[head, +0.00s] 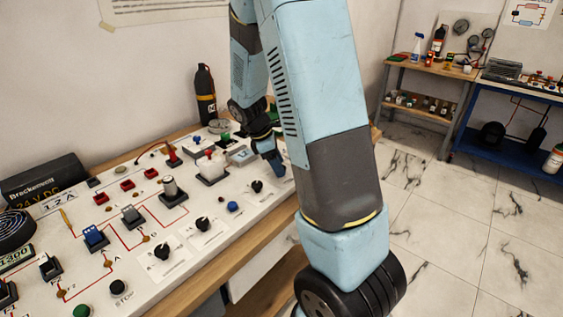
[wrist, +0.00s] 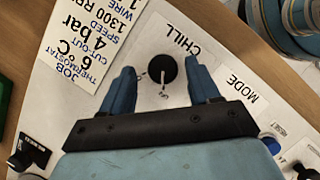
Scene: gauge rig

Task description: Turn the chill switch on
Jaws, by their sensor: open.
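The chill switch (wrist: 163,69) is a round black knob with a pale pointer line, beside the printed word CHILL on a white panel. In the wrist view its pointer runs toward the bottom of the picture; the tiny marks around it are too small to read surely. My gripper (wrist: 159,76) is open, with one blue finger on each side of the knob and visible gaps between. I cannot tell how high the fingertips are above the panel. In the head view my gripper (head: 272,160) is over the far right part of the panel; I cannot pick out the chill switch there.
A MODE label (wrist: 239,84) lies right of the knob, and a printed job card (wrist: 92,38) lies left. In the head view the panel carries several other knobs and switches, including a black rotary knob (head: 257,186) near my gripper. A black bottle (head: 205,95) stands behind.

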